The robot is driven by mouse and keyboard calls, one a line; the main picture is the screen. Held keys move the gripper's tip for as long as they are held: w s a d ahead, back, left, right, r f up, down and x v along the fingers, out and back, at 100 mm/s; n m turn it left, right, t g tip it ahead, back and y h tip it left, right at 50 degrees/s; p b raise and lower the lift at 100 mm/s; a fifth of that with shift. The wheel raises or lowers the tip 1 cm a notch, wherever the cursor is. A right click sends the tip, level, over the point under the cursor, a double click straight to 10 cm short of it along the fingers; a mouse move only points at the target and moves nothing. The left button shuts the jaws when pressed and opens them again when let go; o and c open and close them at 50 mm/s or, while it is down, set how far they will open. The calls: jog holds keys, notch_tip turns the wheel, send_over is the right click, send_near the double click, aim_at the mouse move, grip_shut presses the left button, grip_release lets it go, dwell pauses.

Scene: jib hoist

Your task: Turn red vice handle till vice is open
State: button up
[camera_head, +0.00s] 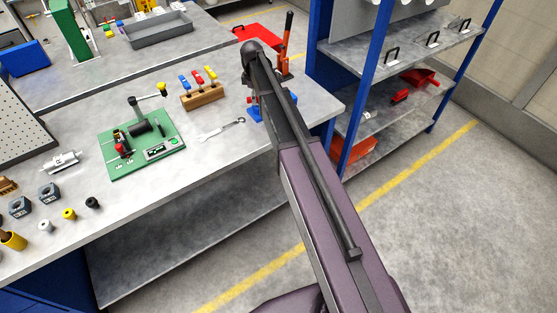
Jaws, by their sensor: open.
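A blue object that looks like the vice (257,110) sits at the right end of the grey bench. My arm hides most of it, and I cannot make out its red handle or whether its jaws are open. My purple arm reaches up from the bottom of the view, past the bench's right end. Its dark upper end is just above the blue object in the picture. I cannot make out my gripper's fingers in this view.
A green fixture (170,163) with a red knob stands on the bench (215,155). A spanner (222,129) and a wooden rack (203,96) lie nearby. An orange-red upright lever (287,45) stands behind my arm. A blue-framed shelf (364,90) stands right; floor beyond is clear.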

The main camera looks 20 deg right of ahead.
jog(key=m, duration=0.3)
jog(key=shift+w+d+m, duration=0.1)
jog(key=shift+w+m, duration=0.05)
jog(key=shift+m, duration=0.25)
jog(key=m, duration=0.3)
jog(key=shift+w+d+m, duration=0.1)
jog(key=shift+w+m, duration=0.05)
jog(key=shift+m, duration=0.25)
jog(key=m, duration=0.7)
jog(key=shift+d, duration=0.35)
jog(key=shift+r+p, duration=0.4)
notch_tip(320, 180, up, 13)
jog(key=p, duration=1.3)
jog(key=s+f+b, duration=0.5)
jog(key=s, duration=0.5)
jog(key=s+f+b, duration=0.6)
jog(key=s, duration=0.4)
jog(key=s+f+b, duration=0.5)
jog(key=s, duration=0.6)
jog(key=shift+a+f+n, duration=0.3)
jog(key=shift+n, duration=0.1)
jog(key=shift+w, duration=0.1)
